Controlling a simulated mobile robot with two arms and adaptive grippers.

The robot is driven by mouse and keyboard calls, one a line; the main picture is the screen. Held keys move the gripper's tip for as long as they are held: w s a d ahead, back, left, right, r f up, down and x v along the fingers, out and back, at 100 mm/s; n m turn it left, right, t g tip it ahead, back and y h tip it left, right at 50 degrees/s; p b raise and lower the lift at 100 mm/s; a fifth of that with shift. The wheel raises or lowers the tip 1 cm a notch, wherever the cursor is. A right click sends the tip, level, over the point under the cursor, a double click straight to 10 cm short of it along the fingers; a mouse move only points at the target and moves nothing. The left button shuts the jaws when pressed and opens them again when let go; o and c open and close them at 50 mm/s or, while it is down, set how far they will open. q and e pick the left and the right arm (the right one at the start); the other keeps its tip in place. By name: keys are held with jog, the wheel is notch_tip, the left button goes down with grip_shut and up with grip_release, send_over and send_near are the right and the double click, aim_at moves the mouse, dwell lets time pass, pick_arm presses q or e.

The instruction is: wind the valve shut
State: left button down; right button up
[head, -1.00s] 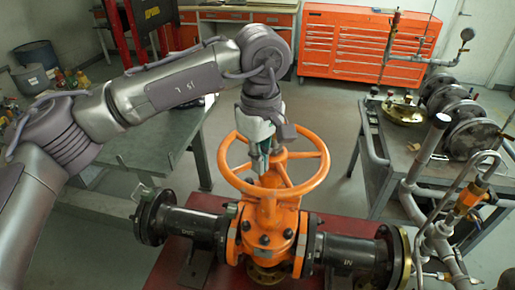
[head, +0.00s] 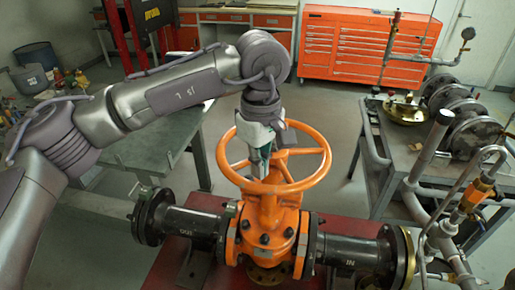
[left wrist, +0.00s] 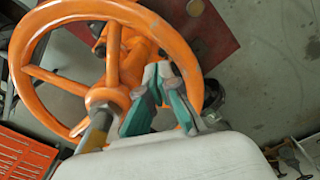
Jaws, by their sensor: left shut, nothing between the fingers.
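The orange handwheel (head: 318,172) sits on top of the orange valve body (head: 268,238), between two black pipe flanges. It also shows in the left wrist view (left wrist: 29,85), with its spokes, hub and a metal stem (left wrist: 97,130). My left gripper (head: 259,172) points down into the wheel's opening, near the hub, inside the rim. In the left wrist view my left gripper (left wrist: 158,70) has its fingers close together and empty, between the hub and the rim. I cannot tell whether it touches a spoke. My right gripper is not in view.
The valve stands on a dark red base (head: 345,225). A grey bench (head: 150,155) stands at the left. A cart (head: 405,165) with pipe flanges stands at the right, beside upright pipes. An orange tool cabinet (head: 345,45) is at the back, with free floor before it.

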pick_arm(q)
jog(key=shift+f+b, duration=1.15)
jog(key=shift+f, duration=0.4)
jog(key=w+a+p, duration=0.1)
jog(key=w, duration=0.3)
jog(key=w+a+p, duration=0.2)
jog(key=w, duration=0.3)
jog(key=w+a+p, duration=0.1)
jog(key=w, duration=0.3)
jog(key=shift+w+a+r+p, duration=0.15)
jog(key=shift+w+r+p, duration=0.1)
jog(key=shift+w+p, duration=0.1)
jog(key=shift+w+d+f+p, duration=0.2)
jog(key=shift+w+d+p, duration=0.2)
jog(key=shift+w, duration=0.15)
